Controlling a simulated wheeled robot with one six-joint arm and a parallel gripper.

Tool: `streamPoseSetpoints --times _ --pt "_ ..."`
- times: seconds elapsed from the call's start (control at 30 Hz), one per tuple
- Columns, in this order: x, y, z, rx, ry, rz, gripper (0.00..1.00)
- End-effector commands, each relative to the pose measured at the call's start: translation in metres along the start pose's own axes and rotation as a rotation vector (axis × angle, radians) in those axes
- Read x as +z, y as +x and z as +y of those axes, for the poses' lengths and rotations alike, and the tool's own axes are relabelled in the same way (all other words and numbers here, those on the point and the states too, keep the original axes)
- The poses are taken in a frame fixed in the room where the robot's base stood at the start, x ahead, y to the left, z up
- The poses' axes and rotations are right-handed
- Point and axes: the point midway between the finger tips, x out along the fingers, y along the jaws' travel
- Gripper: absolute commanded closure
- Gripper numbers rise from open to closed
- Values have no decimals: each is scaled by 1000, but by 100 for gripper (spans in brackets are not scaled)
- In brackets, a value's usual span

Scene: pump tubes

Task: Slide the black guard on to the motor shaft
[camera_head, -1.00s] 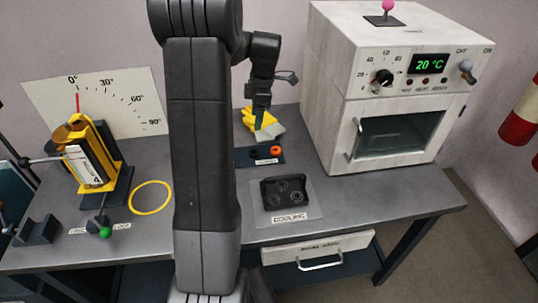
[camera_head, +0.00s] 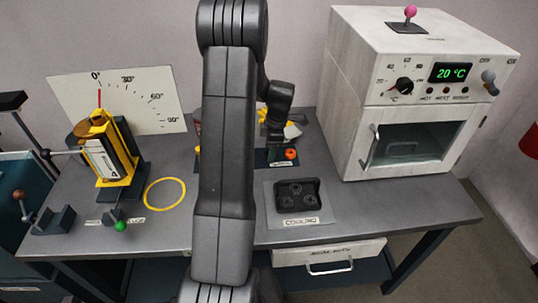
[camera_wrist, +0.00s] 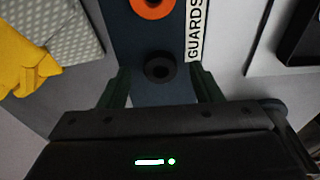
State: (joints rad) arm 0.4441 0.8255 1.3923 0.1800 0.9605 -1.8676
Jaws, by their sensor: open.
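The black guard (camera_wrist: 160,67) is a small ring with a dark hole, lying flat on the dark blue guards mat (camera_wrist: 125,45). My gripper (camera_wrist: 159,72) is open, with one finger to each side of the guard in the wrist view and gaps between. I cannot tell how far the fingertips are above the mat. In the head view my gripper (camera_head: 274,138) is over the mat, and I cannot make out the black guard there. I cannot pick out a motor shaft for certain; a copper-coloured cylinder in a yellow frame (camera_head: 110,155) stands at the left.
An orange ring (camera_wrist: 152,5) lies on the same mat, beside the "GUARDS" label (camera_wrist: 195,30). Yellow and grey gloves (camera_wrist: 20,62) lie close by. A white oven (camera_head: 400,100) stands at the right. A black cooling rack (camera_head: 297,195) and a yellow circle (camera_head: 165,194) are nearer the front.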

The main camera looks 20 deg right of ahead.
Motion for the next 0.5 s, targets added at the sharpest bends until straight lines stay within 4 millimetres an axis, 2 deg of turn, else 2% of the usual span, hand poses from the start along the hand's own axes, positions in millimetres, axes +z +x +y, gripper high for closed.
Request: streamPoseSetpoints --times 0.1,0.3,0.37,0.5 --pt "0 7 0 0 0 0 42" --pt "0 8 0 1 0 0 42" --pt "0 7 0 1 0 0 51" --pt "0 7 0 1 0 0 79"
